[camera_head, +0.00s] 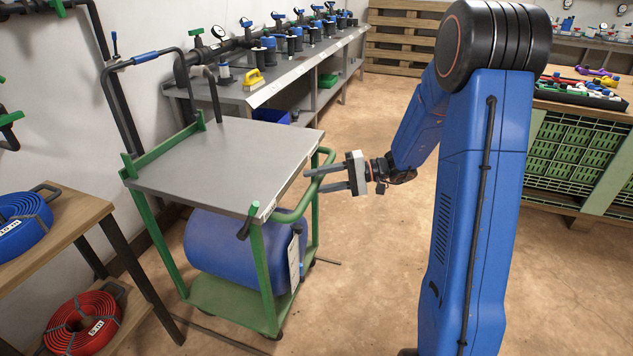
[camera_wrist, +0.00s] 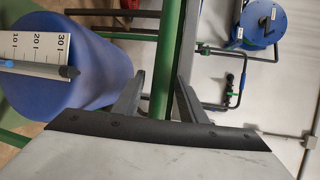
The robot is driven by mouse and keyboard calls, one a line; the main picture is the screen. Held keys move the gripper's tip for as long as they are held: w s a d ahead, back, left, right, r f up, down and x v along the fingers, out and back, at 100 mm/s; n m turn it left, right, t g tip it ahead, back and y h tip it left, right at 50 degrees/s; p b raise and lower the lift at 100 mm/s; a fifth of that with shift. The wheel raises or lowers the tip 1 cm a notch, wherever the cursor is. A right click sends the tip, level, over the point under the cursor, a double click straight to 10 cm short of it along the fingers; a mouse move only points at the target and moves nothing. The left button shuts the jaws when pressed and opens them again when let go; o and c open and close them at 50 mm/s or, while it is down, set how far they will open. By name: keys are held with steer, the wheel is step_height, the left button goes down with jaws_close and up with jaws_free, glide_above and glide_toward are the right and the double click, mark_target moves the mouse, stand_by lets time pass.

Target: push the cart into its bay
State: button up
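The cart (camera_head: 220,167) has a grey top, green frame and green handle (camera_head: 318,187) at its right end. A blue drum (camera_head: 230,250) lies on its lower shelf; a blue drum also shows in the wrist view (camera_wrist: 75,60). My gripper (camera_head: 313,180) is at the handle end, its two fingers apart and reaching over the handle area. In the wrist view a green bar (camera_wrist: 168,60) shows between the fingers; contact cannot be told. Dark strips (camera_head: 222,338) lie on the floor by the cart; the bay's limits are not clear.
A wooden rack (camera_head: 60,232) with blue and red hose coils stands at the left. A grey bench (camera_head: 290,75) with valves runs along the wall behind the cart. Green crates (camera_head: 580,150) stand at the right. The floor right of the cart is clear.

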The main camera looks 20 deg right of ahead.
jaws_close()
steer(key=w+a, duration=1.2)
steer(key=a, duration=0.4)
steer(key=w+a, duration=1.2)
steer(key=a, duration=0.4)
steer(key=shift+a, duration=0.4)
steer(key=shift+r, duration=0.1)
jaws_free()
steer(key=shift+a, duration=0.15)
